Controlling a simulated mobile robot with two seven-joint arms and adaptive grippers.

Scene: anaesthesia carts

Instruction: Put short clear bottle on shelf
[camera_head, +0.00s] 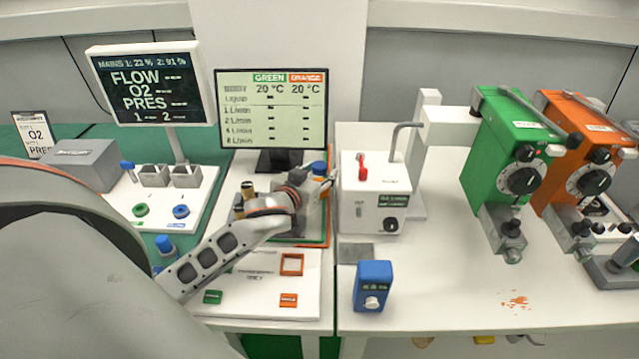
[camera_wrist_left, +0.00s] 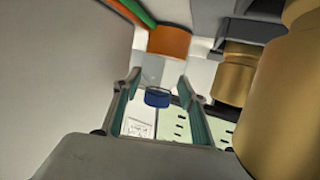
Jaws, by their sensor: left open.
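My left gripper (camera_head: 318,187) is over the back right of the white board, in front of the monitor, beside the white box. In the left wrist view its fingers (camera_wrist_left: 159,82) are apart and open. A clear bottle with a blue cap (camera_wrist_left: 157,97) shows between the fingers, seemingly upside down in that view. I cannot tell whether the fingers touch it. In the head view a blue cap (camera_head: 319,167) shows just behind the gripper; the bottle's body is mostly hidden. Whether this is the short clear bottle I cannot tell for sure. No shelf can be made out clearly.
Gold bottles (camera_wrist_left: 282,95) and an orange-capped thing (camera_wrist_left: 170,41) are close to the gripper. The white box (camera_head: 370,205) with a red switch stands right of it. A blue meter (camera_head: 373,286) is in front. Green (camera_head: 510,150) and orange (camera_head: 570,140) vaporizers stand right.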

